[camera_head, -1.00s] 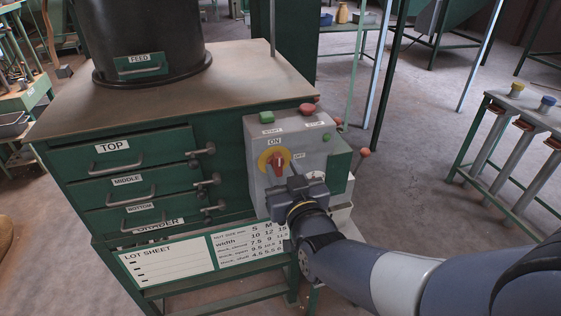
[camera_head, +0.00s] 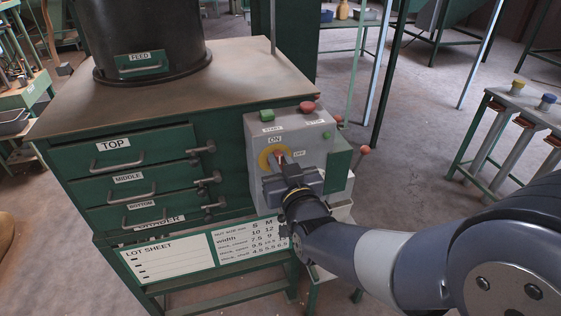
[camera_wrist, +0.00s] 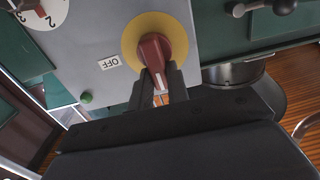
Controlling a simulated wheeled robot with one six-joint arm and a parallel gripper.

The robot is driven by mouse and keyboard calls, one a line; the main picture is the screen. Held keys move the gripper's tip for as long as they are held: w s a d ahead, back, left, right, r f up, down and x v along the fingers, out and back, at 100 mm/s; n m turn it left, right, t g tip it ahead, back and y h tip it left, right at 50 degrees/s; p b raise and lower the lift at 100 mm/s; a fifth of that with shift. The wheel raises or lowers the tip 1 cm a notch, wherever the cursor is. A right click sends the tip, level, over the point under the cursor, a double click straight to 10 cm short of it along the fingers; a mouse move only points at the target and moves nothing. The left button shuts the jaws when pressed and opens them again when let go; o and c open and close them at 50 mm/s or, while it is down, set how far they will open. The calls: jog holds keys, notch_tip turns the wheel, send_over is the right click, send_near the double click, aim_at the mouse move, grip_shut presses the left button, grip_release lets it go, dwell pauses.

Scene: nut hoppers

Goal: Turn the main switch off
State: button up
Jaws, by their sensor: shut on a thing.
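The main switch is a red rotary handle on a yellow disc (camera_head: 264,160), set in the front of a grey control box (camera_head: 310,139). The box has ON above the disc and OFF to its right. My gripper (camera_head: 284,168) is at the box front, in front of the switch. In the wrist view its jaws (camera_wrist: 160,88) are shut on the handle's end. In the head view my gripper hides most of the handle.
Green START (camera_head: 267,115) and red STOP (camera_head: 307,107) buttons stand on the box top. Drawer handles (camera_head: 132,193) and latches (camera_head: 207,181) stick out to the left. A lot sheet board (camera_head: 168,264) is below. A red-knobbed lever (camera_head: 364,150) is to the right.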

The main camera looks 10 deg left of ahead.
grip_shut()
jog(key=shift+w+d+f+m+b, duration=0.2)
jog(key=shift+d+f+m+b, duration=0.15)
jog(key=shift+m+b, duration=3.1)
jog(key=shift+w+d+f+m+b, duration=0.2)
jog(key=shift+d+f+m+b, duration=0.15)
jog(key=shift+m+b, duration=3.1)
jog(key=shift+w+d+f+m+b, duration=0.3)
jog(key=shift+m+b, duration=1.8)
jog(key=shift+b, duration=2.65)
jog(key=shift+s+a, duration=0.1)
jog(key=o, duration=0.7)
grip_release()
jog(key=shift+f, duration=0.1)
